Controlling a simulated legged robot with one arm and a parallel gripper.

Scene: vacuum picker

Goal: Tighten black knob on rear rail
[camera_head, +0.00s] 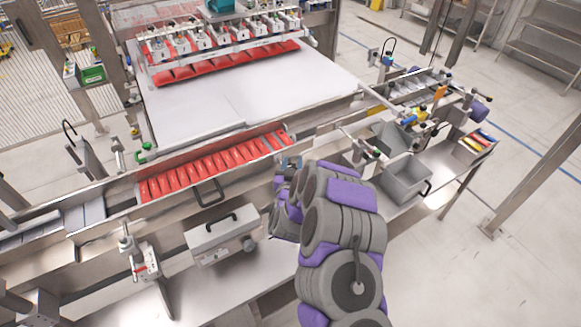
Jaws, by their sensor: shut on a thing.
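My gripper (287,163) is small in the picture, at the far end of my arm near the middle. It is at the metal rail (318,143) just right of the row of red pieces. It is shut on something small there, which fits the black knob. The knob itself is hidden by the jaws and my wrist, so its seating and turn cannot be told.
Red pieces (215,165) fill a channel left of my gripper. A vacuum picker head (220,45) hangs over a white table (240,100) behind. A grey bin (405,178) stands to the right. A white box (222,240) with a black handle sits front left.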

